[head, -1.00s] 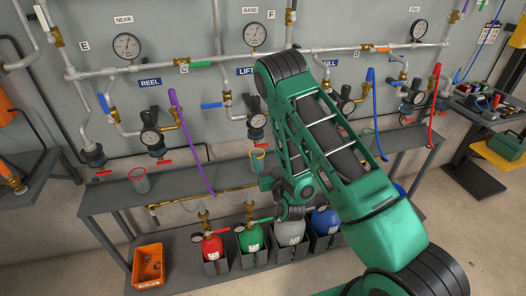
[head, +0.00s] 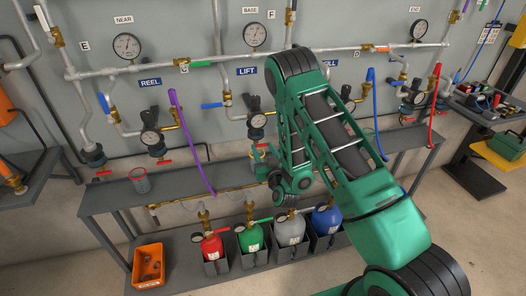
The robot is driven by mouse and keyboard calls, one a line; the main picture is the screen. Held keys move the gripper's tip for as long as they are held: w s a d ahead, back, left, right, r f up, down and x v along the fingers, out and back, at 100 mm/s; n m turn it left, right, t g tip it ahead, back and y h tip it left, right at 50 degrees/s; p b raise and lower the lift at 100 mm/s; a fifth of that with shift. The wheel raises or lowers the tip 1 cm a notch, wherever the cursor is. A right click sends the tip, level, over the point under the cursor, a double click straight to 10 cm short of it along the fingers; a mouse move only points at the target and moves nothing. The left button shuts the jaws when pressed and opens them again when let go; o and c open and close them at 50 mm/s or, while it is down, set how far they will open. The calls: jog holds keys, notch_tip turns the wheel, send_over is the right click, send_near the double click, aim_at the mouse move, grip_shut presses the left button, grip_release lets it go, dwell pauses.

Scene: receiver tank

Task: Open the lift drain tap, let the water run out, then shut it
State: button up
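The LIFT label (head: 247,71) is on the grey wall panel, left of my arm. Below it, the lift line's filter unit with a round gauge (head: 257,120) hangs above the bench. The drain tap under this unit is small and mostly hidden by my gripper; its handle position and any water flow cannot be made out. My gripper (head: 261,158) is just below the unit, at the bench's back, close to the tap. Its fingers are too small and covered to show whether they are open. The cup under the lift unit is largely hidden behind the gripper.
The grey bench (head: 105,195) also holds a clear red-rimmed cup (head: 140,180) at the left. A purple hose (head: 190,140) hangs left of my gripper. Red, green, grey and blue bottles stand on the lower shelf, beside an orange bin (head: 148,265).

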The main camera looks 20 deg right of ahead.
jog(key=shift+f+m, duration=0.2)
jog(key=shift+m, duration=1.3)
jog(key=o, duration=1.1)
jog(key=shift+c, duration=0.2)
jog(key=shift+s, duration=0.1)
jog(key=s, duration=1)
jog(key=shift+s, duration=0.3)
